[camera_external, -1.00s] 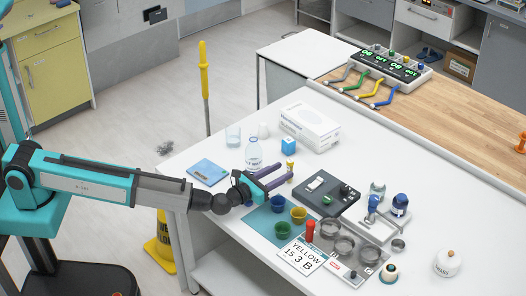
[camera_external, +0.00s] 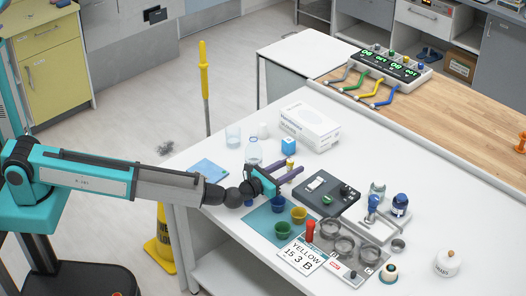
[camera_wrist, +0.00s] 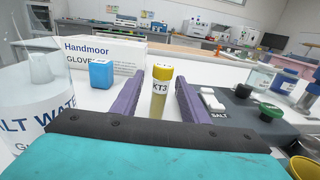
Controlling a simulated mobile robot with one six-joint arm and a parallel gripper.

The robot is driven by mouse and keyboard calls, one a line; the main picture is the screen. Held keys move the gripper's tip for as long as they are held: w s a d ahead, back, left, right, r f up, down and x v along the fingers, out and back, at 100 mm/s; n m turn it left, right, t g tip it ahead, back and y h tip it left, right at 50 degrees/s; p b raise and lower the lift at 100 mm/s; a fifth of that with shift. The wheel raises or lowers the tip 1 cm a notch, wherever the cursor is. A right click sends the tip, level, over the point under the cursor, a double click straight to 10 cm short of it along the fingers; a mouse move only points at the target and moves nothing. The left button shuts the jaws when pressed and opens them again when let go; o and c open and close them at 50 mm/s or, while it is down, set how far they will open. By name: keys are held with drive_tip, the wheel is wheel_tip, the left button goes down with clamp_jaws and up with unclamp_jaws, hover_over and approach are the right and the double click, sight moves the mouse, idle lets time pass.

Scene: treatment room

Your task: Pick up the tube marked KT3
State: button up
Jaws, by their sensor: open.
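The tube marked KT3 (camera_wrist: 161,88) stands upright in the wrist view, with a yellow cap and a white label. My gripper (camera_wrist: 158,95) is open, with one purple finger on each side of the tube and gaps visible on both sides. In the external view my gripper (camera_external: 287,175) reaches over the white table, and the tube's yellow cap (camera_external: 290,164) shows by the fingers. The lower part of the tube is hidden there.
A blue cube (camera_wrist: 101,73) and glove box (camera_wrist: 95,55) stand behind the tube. The salt water bottle (camera_wrist: 35,95) is close at left. A dark switch device (camera_external: 328,193) is close at right. Coloured cups (camera_external: 298,214) stand on a teal mat (camera_external: 260,224) in front.

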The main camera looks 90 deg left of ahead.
clamp_jaws()
idle(0.4)
drive_tip(key=shift+r+b, duration=0.7)
drive_tip(key=shift+r, duration=4.3)
